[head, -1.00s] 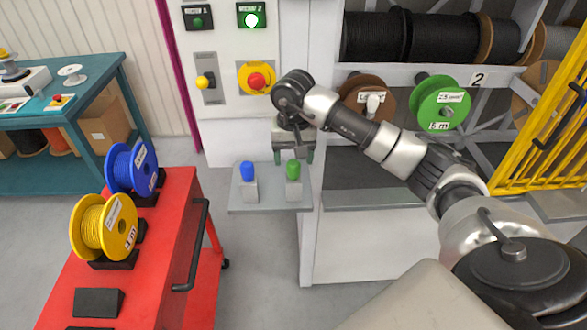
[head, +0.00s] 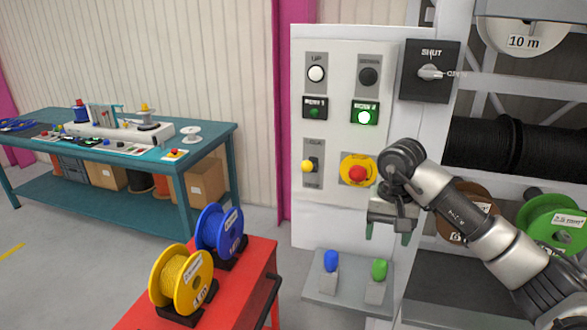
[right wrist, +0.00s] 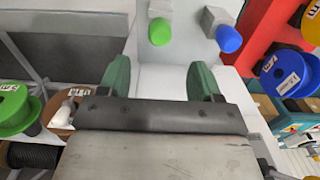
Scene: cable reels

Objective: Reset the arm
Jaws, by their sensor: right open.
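My right arm comes in from the lower right in the head view. Its gripper (head: 388,236) hangs in front of the white control panel (head: 340,226), below the red emergency button (head: 357,172). The gripper is open and empty, its green fingertips apart. Below it is a small grey shelf (head: 347,309) with a blue-topped peg (head: 331,260) and a green-topped peg (head: 379,269). In the right wrist view, the two green fingers (right wrist: 160,80) stand apart, with the green knob (right wrist: 160,32) and blue knob (right wrist: 229,39) beyond them. My left gripper is not in view.
A red cart (head: 250,285) carries a yellow reel (head: 180,279) and a blue reel (head: 219,231). A teal workbench (head: 215,141) stands at the back left. Beside my arm, the rack holds a brown reel (head: 451,222), a green reel (head: 553,227) and black cable drums (head: 480,143).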

